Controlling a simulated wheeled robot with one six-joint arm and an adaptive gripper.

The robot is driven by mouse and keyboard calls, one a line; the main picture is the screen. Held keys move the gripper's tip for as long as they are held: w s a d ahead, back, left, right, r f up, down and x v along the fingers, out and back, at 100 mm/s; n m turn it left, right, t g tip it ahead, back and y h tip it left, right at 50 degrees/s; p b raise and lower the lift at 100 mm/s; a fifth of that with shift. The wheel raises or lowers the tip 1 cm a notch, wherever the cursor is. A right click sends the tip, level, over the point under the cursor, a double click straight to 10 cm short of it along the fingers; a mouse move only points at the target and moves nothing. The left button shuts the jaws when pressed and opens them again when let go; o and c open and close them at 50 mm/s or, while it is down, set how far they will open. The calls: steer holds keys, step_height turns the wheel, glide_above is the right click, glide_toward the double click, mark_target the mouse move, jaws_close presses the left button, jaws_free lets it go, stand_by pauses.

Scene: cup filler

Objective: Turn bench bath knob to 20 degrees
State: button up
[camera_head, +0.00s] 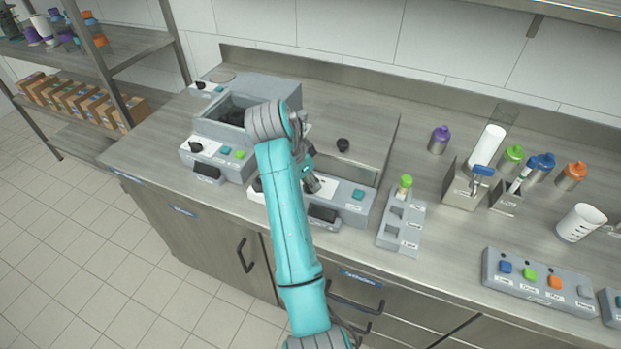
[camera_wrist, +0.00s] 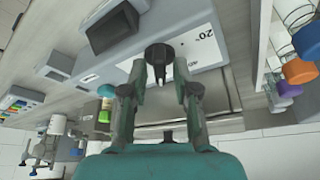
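A black knob (camera_wrist: 159,55) sits on a white dial panel (camera_wrist: 205,45) of a grey bench unit in the wrist view. A "20°" mark is printed to the right of the knob. The knob's pale-tipped pointer points down in that view, away from the mark. My gripper (camera_wrist: 158,72) is open, with one finger on each side of the knob; contact is not clear.
A left grey unit (camera_head: 254,86) with a basin has its own black knob (camera_head: 195,147) and teal and green buttons. To the right stand a small rack (camera_head: 401,232), a dispenser (camera_head: 463,188), coloured-cap bottles and a button box (camera_head: 540,283). Free bench lies behind the rack.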

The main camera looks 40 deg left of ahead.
jaws_close()
steer(key=shift+n, duration=0.3)
steer(key=n+y, duration=0.2)
steer(key=n, duration=0.2)
steer(key=shift+d+n, duration=0.15)
steer(key=shift+n, duration=0.25)
steer(key=n+y, duration=0.1)
steer(key=n, duration=0.2)
steer(key=n+y, duration=0.1)
steer(key=n, duration=0.2)
steer(key=shift+d+g, duration=0.1)
steer(key=shift+g, duration=0.3)
steer(key=n+g, duration=0.1)
steer(key=n, duration=0.2)
steer(key=n+g+y, duration=0.1)
steer(key=n, duration=0.2)
steer(key=shift+w+n, duration=0.15)
steer(key=shift+n, duration=0.25)
steer(key=n+g, duration=0.2)
steer(key=n, duration=0.3)
steer(key=shift+w+n, duration=0.1)
steer(key=shift+n, duration=0.2)
steer(key=shift+g, duration=0.3)
